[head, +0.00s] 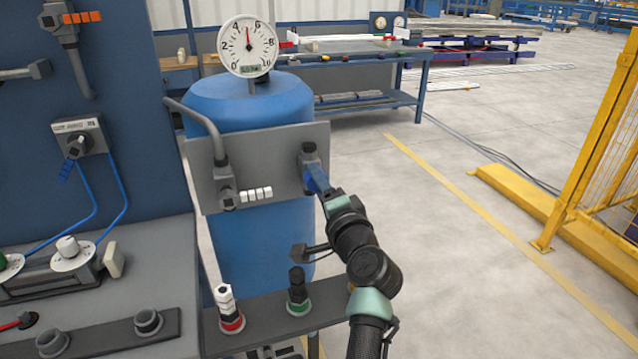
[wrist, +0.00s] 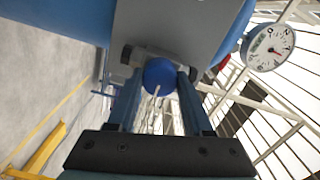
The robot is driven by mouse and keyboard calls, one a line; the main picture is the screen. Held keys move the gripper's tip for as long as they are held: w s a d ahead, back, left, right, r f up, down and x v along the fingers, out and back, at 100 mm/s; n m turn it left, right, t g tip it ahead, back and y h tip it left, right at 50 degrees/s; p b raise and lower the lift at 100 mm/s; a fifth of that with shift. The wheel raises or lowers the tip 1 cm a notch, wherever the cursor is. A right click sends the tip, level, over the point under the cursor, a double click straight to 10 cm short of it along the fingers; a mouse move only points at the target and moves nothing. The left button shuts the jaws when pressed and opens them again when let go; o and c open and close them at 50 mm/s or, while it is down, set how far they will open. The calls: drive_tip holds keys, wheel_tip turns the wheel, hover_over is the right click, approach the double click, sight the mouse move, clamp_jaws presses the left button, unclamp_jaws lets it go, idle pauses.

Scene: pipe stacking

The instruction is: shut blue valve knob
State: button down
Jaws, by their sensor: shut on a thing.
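The blue valve knob (wrist: 159,73) is round and sits on a grey fitting on the grey panel in front of the blue tank. In the wrist view it lies between my two finger tips. My gripper (wrist: 160,88) is shut on it from both sides. In the head view my gripper (head: 318,181) reaches the dark valve body (head: 309,154) at the panel's right side. There the knob is hard to tell from the blue fingers.
A round gauge (head: 247,46) tops the blue tank (head: 250,100); its needle points nearly straight up. A bent pipe (head: 205,120) crosses the panel's left. Below, a shelf (head: 265,322) carries a red-based (head: 229,312) and a green-based fitting (head: 298,295). Open floor lies right.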

drive_tip(key=shift+c, duration=1.5)
unclamp_jaws()
drive_tip(key=p+v, duration=0.1)
drive_tip(key=v, duration=1.2)
